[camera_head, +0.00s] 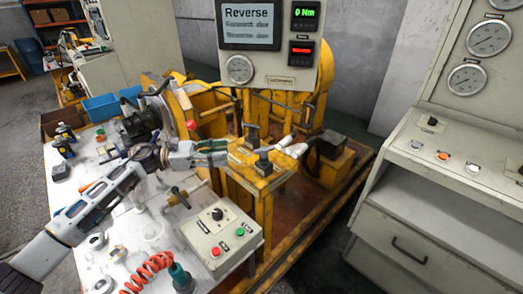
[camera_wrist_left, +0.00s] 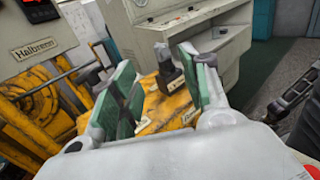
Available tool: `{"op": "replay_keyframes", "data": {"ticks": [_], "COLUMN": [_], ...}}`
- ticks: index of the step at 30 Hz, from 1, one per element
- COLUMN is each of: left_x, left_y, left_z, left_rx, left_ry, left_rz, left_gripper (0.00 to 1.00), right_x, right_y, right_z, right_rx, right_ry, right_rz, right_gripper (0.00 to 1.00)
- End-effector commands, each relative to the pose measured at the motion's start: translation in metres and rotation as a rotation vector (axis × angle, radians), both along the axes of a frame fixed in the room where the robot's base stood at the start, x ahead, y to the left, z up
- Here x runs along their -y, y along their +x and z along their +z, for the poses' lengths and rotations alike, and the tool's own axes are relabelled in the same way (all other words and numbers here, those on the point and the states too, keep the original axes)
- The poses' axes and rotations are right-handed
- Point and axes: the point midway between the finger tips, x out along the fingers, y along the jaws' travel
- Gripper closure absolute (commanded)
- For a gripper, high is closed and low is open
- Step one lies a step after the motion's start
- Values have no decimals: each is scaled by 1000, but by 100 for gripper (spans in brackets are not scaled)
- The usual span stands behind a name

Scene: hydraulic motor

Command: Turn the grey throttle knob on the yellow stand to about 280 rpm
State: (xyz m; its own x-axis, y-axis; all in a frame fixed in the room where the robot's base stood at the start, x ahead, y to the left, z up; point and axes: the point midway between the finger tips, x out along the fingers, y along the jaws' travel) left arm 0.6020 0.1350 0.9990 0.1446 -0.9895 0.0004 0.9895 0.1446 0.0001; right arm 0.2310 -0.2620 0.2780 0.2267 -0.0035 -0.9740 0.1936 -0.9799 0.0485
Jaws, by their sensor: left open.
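The throttle knob (camera_head: 263,160) is a small dark grey block on top of the yellow stand (camera_head: 275,183). In the left wrist view the dark grey knob (camera_wrist_left: 168,70) stands beyond the fingers, between them as seen from there. My left gripper (camera_head: 226,151) reaches in from the left and is just left of the knob. In the left wrist view my left gripper (camera_wrist_left: 156,68) has its green-padded fingers apart, with nothing held. The screen (camera_head: 249,24) reads "Reverse"; its smaller lines are blurred. The red readout (camera_head: 301,52) is too small to read. My right gripper does not show.
A control box (camera_head: 222,232) with buttons and a coiled orange hose (camera_head: 150,268) are on the white table at lower left. A pale object (camera_head: 291,147) lies right of the knob. A grey gauge console (camera_head: 440,160) stands at right. Yellow framework is behind the stand.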

Motion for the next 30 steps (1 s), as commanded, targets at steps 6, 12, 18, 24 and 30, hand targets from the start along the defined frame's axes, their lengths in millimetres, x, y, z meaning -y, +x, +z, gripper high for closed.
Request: {"op": "replay_keyframes", "data": {"ticks": [6, 12, 18, 24, 30], "left_x": [0, 2, 13, 35, 61], "left_y": [0, 0, 2, 5, 9], "left_z": [0, 1, 2, 2, 2], "left_rx": [0, 0, 0, 0, -1], "left_ry": [0, -1, -2, -2, -2], "left_rz": [0, 0, 0, 0, -1], "left_gripper": [54, 54, 54, 54, 54], "right_x": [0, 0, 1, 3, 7], "right_y": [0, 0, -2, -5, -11], "right_z": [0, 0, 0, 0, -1], "right_rx": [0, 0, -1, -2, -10], "right_ry": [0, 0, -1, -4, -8], "right_rz": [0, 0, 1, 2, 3], "right_gripper": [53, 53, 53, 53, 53]}}
